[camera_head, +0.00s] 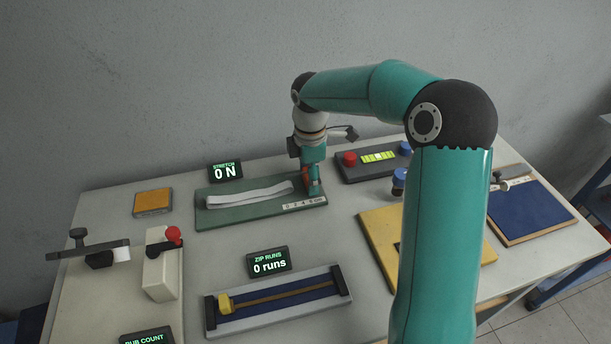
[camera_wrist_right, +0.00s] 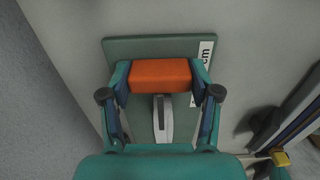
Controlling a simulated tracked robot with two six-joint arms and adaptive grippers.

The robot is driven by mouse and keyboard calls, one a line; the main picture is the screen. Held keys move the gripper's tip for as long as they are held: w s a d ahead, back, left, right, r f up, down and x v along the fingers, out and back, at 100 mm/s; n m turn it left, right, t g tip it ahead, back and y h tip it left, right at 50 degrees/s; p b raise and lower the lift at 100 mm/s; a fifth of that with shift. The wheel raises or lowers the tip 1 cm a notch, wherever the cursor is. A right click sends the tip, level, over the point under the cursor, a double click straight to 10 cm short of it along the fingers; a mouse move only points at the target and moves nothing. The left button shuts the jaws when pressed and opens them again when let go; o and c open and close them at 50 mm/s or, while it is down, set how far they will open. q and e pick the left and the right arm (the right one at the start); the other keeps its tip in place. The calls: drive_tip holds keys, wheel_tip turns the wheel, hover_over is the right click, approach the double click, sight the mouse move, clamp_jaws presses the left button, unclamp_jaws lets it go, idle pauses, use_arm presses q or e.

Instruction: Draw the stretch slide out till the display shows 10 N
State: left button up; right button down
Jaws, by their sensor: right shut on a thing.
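The stretch display (camera_head: 225,171) reads 0 N at the back of the table. In front of it lies the green stretch board (camera_head: 235,216) with a white band (camera_head: 250,195) along it and a scale strip (camera_head: 304,204) at its right end. My right gripper (camera_head: 313,188) reaches down at the board's right end. In the right wrist view its fingers (camera_wrist_right: 160,85) are shut on the orange slide block (camera_wrist_right: 160,75), with the white band running from the block. The block is mostly hidden by the gripper in the head view. My left gripper is not in view.
A dark box (camera_head: 372,165) with red and blue knobs stands right of the board. The zip runs display (camera_head: 268,262) and zip board (camera_head: 280,302) are in front. A yellow board (camera_head: 376,232) lies near my right arm. A wall stands behind.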

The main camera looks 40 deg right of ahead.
drive_tip(key=shift+s+d+f, duration=0.1)
drive_tip(key=shift+s+d, duration=0.3)
drive_tip(key=shift+d, duration=0.2)
drive_tip(key=shift+s+d, duration=0.4)
drive_tip(key=shift+d, duration=0.15)
drive_tip(key=shift+c, duration=1.2)
unclamp_jaws()
drive_tip(key=shift+w, duration=0.1)
drive_tip(key=shift+r, duration=0.35)
wheel_tip(320, 180, up, 11)
drive_tip(key=shift+r, duration=0.15)
